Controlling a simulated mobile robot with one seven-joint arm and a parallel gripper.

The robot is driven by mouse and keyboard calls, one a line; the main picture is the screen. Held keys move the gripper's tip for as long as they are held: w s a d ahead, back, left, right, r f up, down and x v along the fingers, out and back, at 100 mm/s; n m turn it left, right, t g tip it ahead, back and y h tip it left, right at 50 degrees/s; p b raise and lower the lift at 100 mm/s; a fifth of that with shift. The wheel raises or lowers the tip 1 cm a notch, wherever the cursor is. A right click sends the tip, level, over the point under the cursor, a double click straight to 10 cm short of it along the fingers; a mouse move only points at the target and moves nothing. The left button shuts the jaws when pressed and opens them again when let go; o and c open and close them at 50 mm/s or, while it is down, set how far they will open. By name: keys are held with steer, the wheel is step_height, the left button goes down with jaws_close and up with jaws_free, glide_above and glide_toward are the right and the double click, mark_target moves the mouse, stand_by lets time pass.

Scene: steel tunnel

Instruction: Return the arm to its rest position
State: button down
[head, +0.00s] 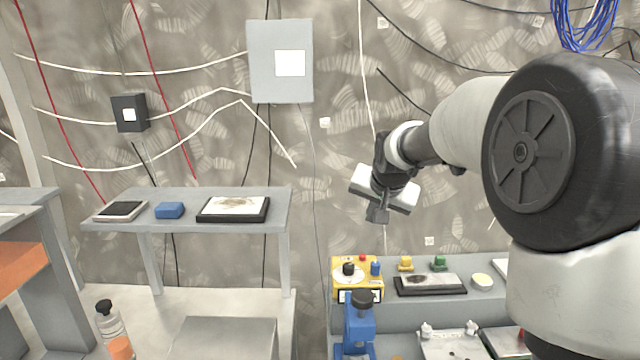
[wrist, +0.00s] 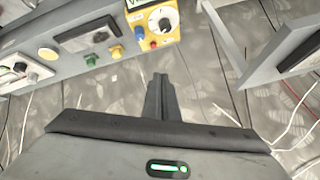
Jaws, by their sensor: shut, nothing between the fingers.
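My arm reaches in from the right of the head view, bent, with my gripper (head: 378,214) hanging in the air in front of the wall. The gripper is above and behind the bench with the yellow device, clear of everything. In the wrist view the fingers (wrist: 160,82) are together, with nothing between them. The gripper's dark body and a green light fill the bottom of that view.
A grey bench (head: 490,310) below holds a yellow device (head: 343,268), a blue microscope-like tool (head: 358,325), a black-framed tray (head: 430,284) and small coloured parts. A grey table (head: 185,222) stands left. Cables run along the wall; blue cables (head: 588,22) hang upper right.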

steer(key=s+r+n+g+p, duration=0.15)
steer(key=s+r, duration=0.25)
steer(key=s, duration=0.7)
steer(key=s+r+n+p, duration=0.15)
steer(key=s+r, duration=0.25)
steer(key=s, duration=0.7)
steer(key=s+d+f+n+p, duration=0.1)
steer(key=s+f+p, duration=0.1)
steer(key=s, duration=1.3)
steer(key=shift+s+f+n+g+p, duration=0.2)
steer(key=shift+f+n+g+p, duration=0.1)
steer(key=shift+f+n+g, duration=0.2)
